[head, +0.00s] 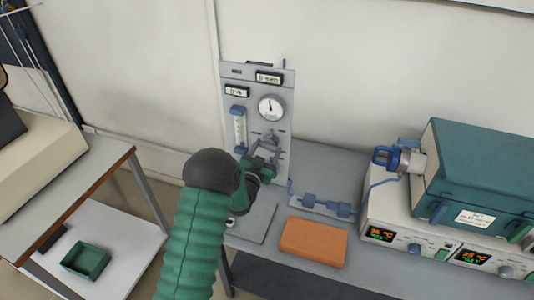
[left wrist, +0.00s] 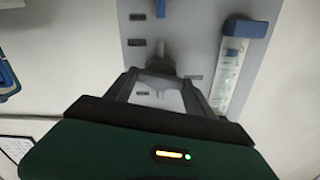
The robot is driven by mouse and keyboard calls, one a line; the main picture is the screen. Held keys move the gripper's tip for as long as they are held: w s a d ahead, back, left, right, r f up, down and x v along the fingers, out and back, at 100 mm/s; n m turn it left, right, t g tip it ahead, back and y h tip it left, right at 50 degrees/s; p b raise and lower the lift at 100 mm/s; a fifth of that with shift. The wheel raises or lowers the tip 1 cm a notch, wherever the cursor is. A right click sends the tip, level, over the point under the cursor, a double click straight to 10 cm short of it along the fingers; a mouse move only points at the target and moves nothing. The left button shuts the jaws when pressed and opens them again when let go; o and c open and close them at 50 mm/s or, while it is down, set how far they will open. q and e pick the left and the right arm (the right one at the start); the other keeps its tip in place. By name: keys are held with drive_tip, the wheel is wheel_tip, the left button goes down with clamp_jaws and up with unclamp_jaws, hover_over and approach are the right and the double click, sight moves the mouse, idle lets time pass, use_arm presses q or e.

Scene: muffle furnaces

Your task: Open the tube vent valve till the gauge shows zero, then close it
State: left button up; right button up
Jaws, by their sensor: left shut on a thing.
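The grey gas panel (head: 284,82) stands upright at the back of the bench against the wall. Its round white gauge (head: 271,106) shows a dark needle pointing roughly up, but the scale is too small to read. My left gripper (head: 268,146) is at the lower middle of the panel, below the gauge. In the left wrist view my gripper (left wrist: 161,75) is shut on a small grey valve knob (left wrist: 160,60) on the panel face. The fingers hide most of the knob, so its turn cannot be told. My right gripper is out of view.
A flowmeter tube with blue ends (head: 239,128) is just left of my gripper; it also shows in the left wrist view (left wrist: 230,65). An orange block (head: 314,241) lies on the bench in front. A teal furnace (head: 480,165) stands at the right.

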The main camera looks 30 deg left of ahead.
use_arm(q)
drive_tip(key=shift+d+f+m+b, duration=0.1)
drive_tip(key=shift+f+m+b, duration=0.05)
drive_tip(key=shift+m+b, duration=2.05)
drive_tip(key=shift+d+f+m+b, duration=0.15)
drive_tip(key=shift+m+b, duration=1.3)
drive_tip(key=shift+m, duration=1.5)
drive_tip(key=shift+a+f+m+b, duration=0.1)
drive_tip(key=shift+f+m+b, duration=0.05)
drive_tip(key=shift+m+b, duration=2.05)
drive_tip(key=shift+m+p, duration=0.4)
drive_tip(key=shift+m, duration=0.15)
drive_tip(key=o, duration=1.4)
drive_tip(key=shift+r, duration=0.1)
drive_tip(key=shift+r, duration=0.1)
